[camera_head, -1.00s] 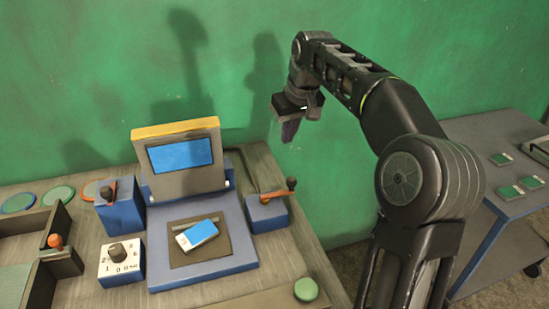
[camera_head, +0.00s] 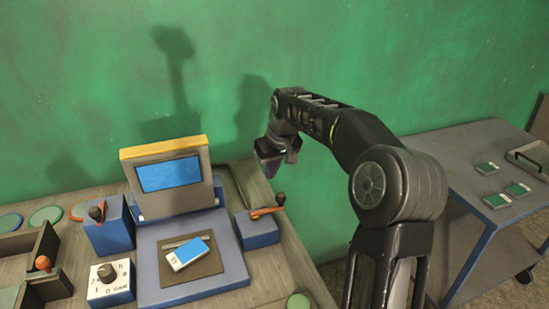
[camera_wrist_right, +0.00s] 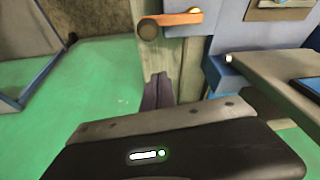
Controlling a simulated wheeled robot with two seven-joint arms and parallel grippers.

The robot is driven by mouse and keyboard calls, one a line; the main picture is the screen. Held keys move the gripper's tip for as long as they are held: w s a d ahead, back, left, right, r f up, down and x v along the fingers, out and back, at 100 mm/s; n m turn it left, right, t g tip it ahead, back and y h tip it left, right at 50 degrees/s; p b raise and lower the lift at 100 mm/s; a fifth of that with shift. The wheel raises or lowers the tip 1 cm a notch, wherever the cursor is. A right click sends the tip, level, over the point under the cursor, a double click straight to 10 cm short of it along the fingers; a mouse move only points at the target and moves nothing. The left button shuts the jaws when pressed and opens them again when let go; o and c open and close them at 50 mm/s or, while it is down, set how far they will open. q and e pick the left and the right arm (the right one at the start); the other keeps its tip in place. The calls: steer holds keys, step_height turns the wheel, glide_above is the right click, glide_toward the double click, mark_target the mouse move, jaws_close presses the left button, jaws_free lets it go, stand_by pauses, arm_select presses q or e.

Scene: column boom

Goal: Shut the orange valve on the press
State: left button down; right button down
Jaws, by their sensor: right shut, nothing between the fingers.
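The press (camera_head: 190,255) is blue with a lit blue screen in a grey, yellow-topped hood. On its right side, a blue block (camera_head: 257,232) carries the valve's orange lever (camera_head: 266,212). The lever points right and ends in a dark knob (camera_head: 281,198). In the right wrist view, the orange lever (camera_wrist_right: 182,18) and its round knob (camera_wrist_right: 149,29) are at the top, beyond the fingers. My right gripper (camera_head: 268,168) is shut and empty, behind the lever in the head view and apart from it. Its dark fingers (camera_wrist_right: 158,92) point toward the lever side. My left gripper is not in view.
Left of the press stand a blue box (camera_head: 108,232) with a reddish lever and a dial box (camera_head: 110,284). A phone-like device (camera_head: 188,254) lies on the press. A cart (camera_head: 465,165) with green-topped pieces stands at right. The green wall is close behind.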

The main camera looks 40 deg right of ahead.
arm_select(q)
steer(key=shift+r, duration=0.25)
arm_select(e)
steer(key=shift+s+a+f, duration=0.15)
steer(key=shift+s+f, duration=0.45)
steer(key=shift+s, duration=0.25)
steer(key=shift+s+a+f, duration=0.1)
steer(key=shift+s+f, duration=0.5)
steer(key=shift+s, duration=0.25)
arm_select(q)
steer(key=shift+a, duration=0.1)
